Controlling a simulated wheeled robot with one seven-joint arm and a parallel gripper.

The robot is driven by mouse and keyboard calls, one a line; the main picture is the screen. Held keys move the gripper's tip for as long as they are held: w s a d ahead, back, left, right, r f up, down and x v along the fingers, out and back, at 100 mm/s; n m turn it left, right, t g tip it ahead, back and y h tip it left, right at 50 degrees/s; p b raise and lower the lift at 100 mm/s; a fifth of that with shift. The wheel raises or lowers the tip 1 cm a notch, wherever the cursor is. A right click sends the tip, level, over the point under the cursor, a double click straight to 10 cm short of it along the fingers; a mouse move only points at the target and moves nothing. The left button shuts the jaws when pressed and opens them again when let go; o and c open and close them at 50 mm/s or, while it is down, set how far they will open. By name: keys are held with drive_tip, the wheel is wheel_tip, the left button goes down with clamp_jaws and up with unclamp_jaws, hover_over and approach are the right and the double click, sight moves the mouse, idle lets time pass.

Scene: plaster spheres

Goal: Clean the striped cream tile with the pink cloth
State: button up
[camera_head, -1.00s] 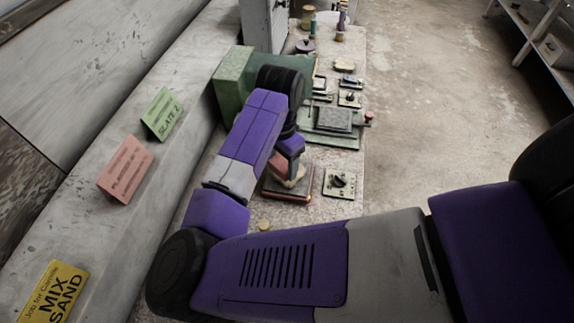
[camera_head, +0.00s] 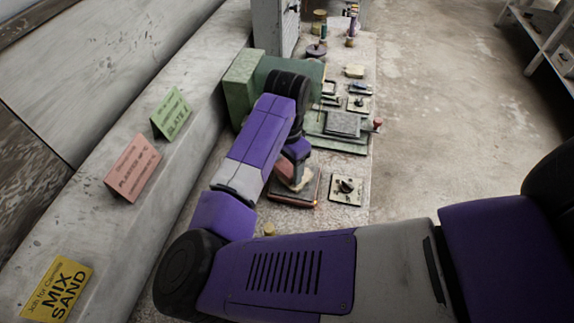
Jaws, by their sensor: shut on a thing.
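My gripper (camera_head: 296,168) points down at the near part of the bench, partly hidden by my purple arm. It is shut on a small pink thing that looks like the pink cloth (camera_head: 283,170). Directly below is a small cream piece (camera_head: 301,184), on a dark square board with an orange-lit edge (camera_head: 308,202). The cream piece may be the striped cream tile; its stripes are too small to make out. The cloth is at or just above its top; I cannot tell whether they touch.
A square plate with a dark knob (camera_head: 346,186) lies just right of the board. Behind stand a green box (camera_head: 240,85) and a grey slab on a green base (camera_head: 343,124). Several small items and spools line the far bench. Paper cards lie on the left ledge.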

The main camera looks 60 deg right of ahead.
drive_tip(key=shift+f, duration=0.3)
drive_tip(key=shift+s, duration=0.1)
drive_tip(key=shift+s+a+r, duration=0.15)
drive_tip(key=shift+s, duration=0.25)
drive_tip(key=shift+s+a, duration=0.15)
drive_tip(key=shift+s, duration=0.4)
drive_tip(key=shift+w+d, duration=0.3)
drive_tip(key=shift+w, duration=0.75)
drive_tip(key=shift+w+d, duration=0.25)
drive_tip(key=shift+w, duration=0.75)
